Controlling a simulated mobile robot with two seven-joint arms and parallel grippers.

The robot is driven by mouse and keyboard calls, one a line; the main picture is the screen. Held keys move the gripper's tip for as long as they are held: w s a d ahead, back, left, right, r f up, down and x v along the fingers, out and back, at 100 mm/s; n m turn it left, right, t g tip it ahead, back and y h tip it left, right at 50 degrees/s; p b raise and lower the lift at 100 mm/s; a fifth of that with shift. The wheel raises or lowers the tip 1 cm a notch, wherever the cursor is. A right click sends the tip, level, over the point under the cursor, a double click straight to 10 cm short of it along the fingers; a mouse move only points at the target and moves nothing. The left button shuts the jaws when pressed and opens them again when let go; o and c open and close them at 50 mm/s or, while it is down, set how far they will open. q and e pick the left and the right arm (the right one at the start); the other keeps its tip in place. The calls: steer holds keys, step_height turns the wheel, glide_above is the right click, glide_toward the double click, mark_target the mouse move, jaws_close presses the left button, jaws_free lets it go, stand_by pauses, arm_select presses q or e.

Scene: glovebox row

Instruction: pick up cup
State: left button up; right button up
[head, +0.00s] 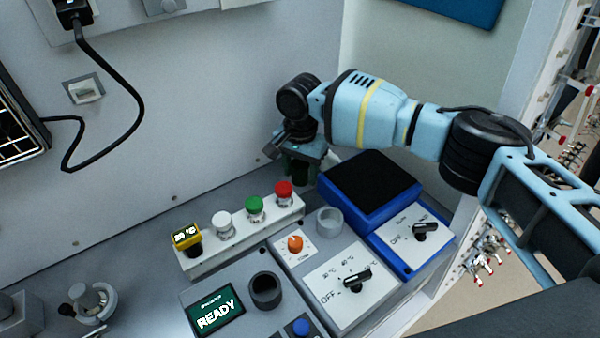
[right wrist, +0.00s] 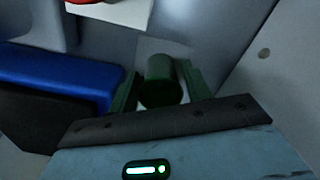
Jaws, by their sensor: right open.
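A dark green cylinder, which looks like the cup, shows in the right wrist view (right wrist: 162,78). It stands between the two green fingers of my right gripper (right wrist: 160,88), with a small gap visible on at least one side. The gripper is open around it. In the head view my right gripper (head: 300,168) is at the back of the bench, beside the blue unit and close to the wall. There the cup is mostly hidden by the gripper and wrist. My left gripper is not in view.
A blue unit with a black top (head: 357,184) stands right of the gripper. A white button strip (head: 240,238) with a red button (head: 283,190) lies left of it. A grey ring holder (head: 329,221), a black holder (head: 266,289) and a READY display (head: 215,312) are nearer.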

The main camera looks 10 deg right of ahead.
steer(key=shift+c, duration=0.3)
steer(key=c, duration=0.7)
steer(key=shift+r, duration=0.1)
steer(key=shift+r, duration=0.1)
step_height(320, 180, up, 10)
steer(key=shift+p, duration=0.35)
